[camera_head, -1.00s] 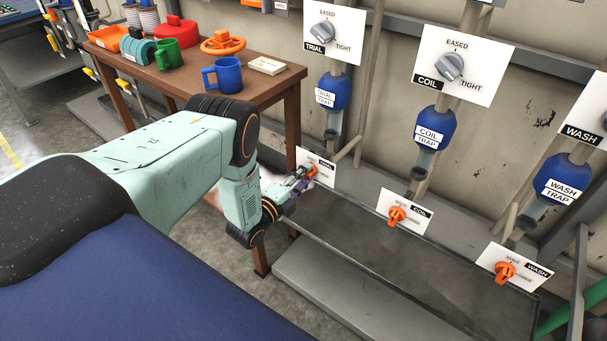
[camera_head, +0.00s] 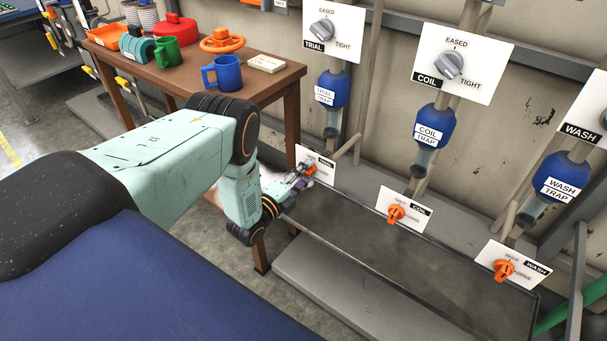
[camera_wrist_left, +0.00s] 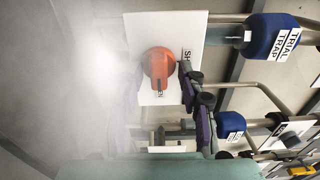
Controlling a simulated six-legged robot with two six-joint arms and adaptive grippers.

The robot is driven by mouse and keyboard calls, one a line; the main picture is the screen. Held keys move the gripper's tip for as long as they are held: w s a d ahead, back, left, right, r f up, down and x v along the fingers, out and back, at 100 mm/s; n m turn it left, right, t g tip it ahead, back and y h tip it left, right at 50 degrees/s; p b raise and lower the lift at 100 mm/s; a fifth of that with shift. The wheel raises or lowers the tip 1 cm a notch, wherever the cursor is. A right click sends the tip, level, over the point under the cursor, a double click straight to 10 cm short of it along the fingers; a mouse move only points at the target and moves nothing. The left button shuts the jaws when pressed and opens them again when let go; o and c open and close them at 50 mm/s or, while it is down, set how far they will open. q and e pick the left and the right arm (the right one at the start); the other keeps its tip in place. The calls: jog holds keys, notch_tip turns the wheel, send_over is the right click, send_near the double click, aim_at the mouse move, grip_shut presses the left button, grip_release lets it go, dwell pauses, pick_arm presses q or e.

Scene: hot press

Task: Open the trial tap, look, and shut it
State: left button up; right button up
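The trial tap (camera_head: 311,169) is an orange handle on a white TRIAL plate at the wall, partly covered by my left gripper (camera_head: 302,178) in the head view. In the left wrist view the orange tap (camera_wrist_left: 158,66) fills the plate's middle, with parts of the shut and open lettering beside it. One purple and black finger reaches up just right of the tap. The other finger is not clear behind a white, steam-like cloud (camera_wrist_left: 95,85) on the left. I cannot tell whether the fingers touch the handle. My right gripper is not in view.
Blue TRIAL TRAP (camera_head: 332,90) hangs above the tap. The orange coil tap (camera_head: 396,213) and wash tap (camera_head: 503,269) are to the right, above a grey trough (camera_head: 400,262). A wooden table (camera_head: 278,82) with mugs stands behind my left arm.

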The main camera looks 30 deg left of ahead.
pick_arm(q)
jog(key=s, duration=1.2)
jog(key=shift+a, duration=0.45)
jog(key=s+d+f+n+g+y, duration=0.1)
jog(key=s+d+f+n+g, duration=0.1)
jog(key=s+f+n+g, duration=0.4)
jog(key=s+d+f+n+g+y, duration=0.1)
jog(key=s+d+f+n+g, duration=0.25)
jog(key=s+f+n, duration=0.3)
jog(key=s+d+r+n+g, duration=0.1)
jog(key=s+d+n+g, duration=0.2)
jog(key=s, duration=0.3)
jog(key=s+d+r+n+g, duration=0.1)
jog(key=s+d+n+g, duration=0.25)
jog(key=s, duration=0.25)
jog(key=s+d+r+g, duration=0.1)
jog(key=s+r+g, duration=0.1)
jog(key=r, duration=0.4)
jog(key=shift+s+d+r, duration=0.15)
jog(key=shift+s+d, duration=0.25)
jog(key=shift+s, duration=0.25)
